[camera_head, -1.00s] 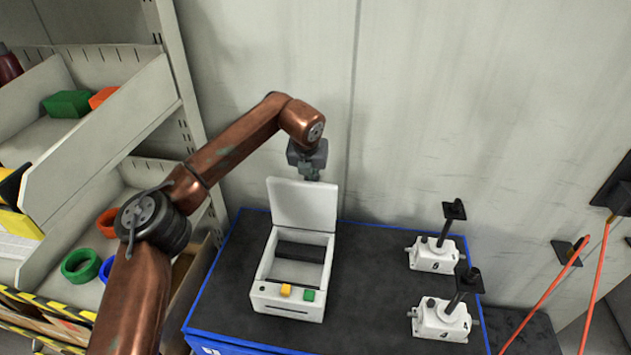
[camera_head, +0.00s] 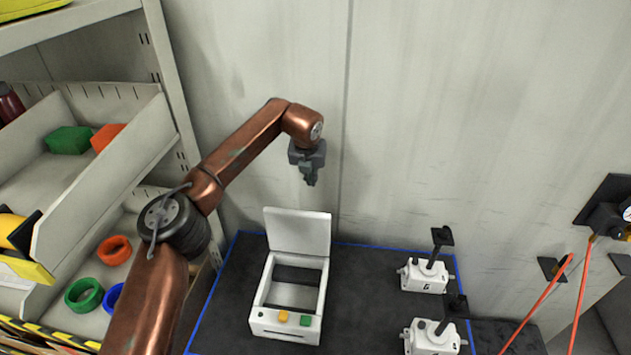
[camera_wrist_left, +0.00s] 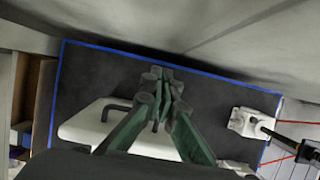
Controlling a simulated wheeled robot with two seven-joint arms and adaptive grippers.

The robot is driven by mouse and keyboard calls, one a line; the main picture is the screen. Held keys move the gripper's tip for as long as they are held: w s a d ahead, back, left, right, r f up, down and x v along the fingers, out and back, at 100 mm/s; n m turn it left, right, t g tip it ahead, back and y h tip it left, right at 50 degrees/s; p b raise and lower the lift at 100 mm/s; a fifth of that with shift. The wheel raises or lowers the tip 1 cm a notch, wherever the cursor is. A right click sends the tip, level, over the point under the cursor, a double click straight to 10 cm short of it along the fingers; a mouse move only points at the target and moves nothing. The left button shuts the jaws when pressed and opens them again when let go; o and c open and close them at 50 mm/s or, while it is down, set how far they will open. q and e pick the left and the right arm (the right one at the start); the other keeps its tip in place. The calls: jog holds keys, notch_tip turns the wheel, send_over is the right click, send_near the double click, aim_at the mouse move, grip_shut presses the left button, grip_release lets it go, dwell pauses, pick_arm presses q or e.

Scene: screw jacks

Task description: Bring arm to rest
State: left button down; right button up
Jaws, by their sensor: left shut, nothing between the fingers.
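My left gripper (camera_head: 311,178) is shut and empty in the head view, pointing down in front of the wall. It hangs above the back of a white box (camera_head: 287,298) whose lid (camera_head: 297,232) stands open. In the left wrist view, the green fingers (camera_wrist_left: 162,100) are together with nothing between them, above the dark table top (camera_wrist_left: 100,72). The box's white lid with a dark handle (camera_wrist_left: 116,107) shows behind the fingers. My right gripper is in neither view.
Two white screw jacks (camera_head: 424,275) (camera_head: 432,338) stand on the right of the blue-edged table (camera_head: 232,290). Shelves with bins (camera_head: 95,165) holding coloured blocks and rings stand close to my left arm. Orange cords (camera_head: 580,300) hang at the right.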

pick_arm(q)
jog(key=shift+w+r, duration=0.25)
jog(key=shift+w, duration=0.1)
